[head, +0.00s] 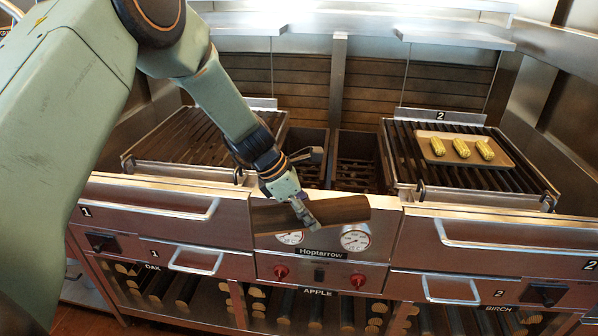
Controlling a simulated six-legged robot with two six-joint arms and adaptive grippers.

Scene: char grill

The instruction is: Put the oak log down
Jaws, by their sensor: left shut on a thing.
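The oak log, a dark brown split log (343,210), is held roughly level in my left gripper (304,212). The gripper is shut on it near its middle, and the log's left part shows to the left of the fingers. The log is in front of the grill's centre panel, above the two round gauges, and partly covers the left gauge. I cannot tell whether it touches the panel. The lower rack marked OAK (150,290) at the left holds several logs. My right gripper is not in view.
Grill grate 1 (190,140) at the left is empty. Grate 2 (405,150) at the right bears a tray (427,136) with corn cobs (461,148). Two open fire boxes (357,160) lie between the grates. Drawer handles (500,236) stick out in front. Racks marked APPLE and BIRCH are below.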

